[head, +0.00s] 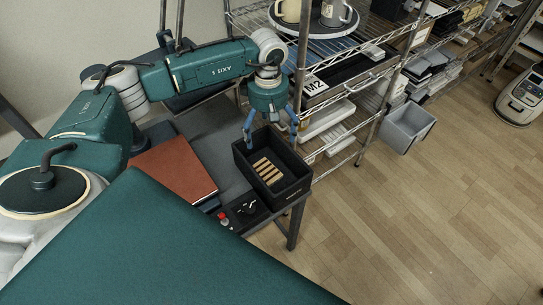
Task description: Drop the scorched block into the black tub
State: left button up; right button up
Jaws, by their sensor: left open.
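The black tub (295,196) stands on the dark bench in the middle of the head view. Inside it lies a tan piece with dark stripes (267,170), which looks like the scorched block. My left gripper (270,136) is over the far end of the tub, pointing down, with its two blue fingers spread apart. Nothing shows between the fingers. The striped piece is apart from the fingers, nearer the tub's middle. My right gripper is not in view.
A brown-red board (173,168) lies left of the tub. A small control box with a red button (224,219) is in front. A wire shelf with mugs (335,13) stands behind.

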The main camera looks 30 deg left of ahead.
pick_arm(q)
notch_tip(320, 180, up, 10)
jog(key=shift+f, duration=0.15)
dwell(0.5)
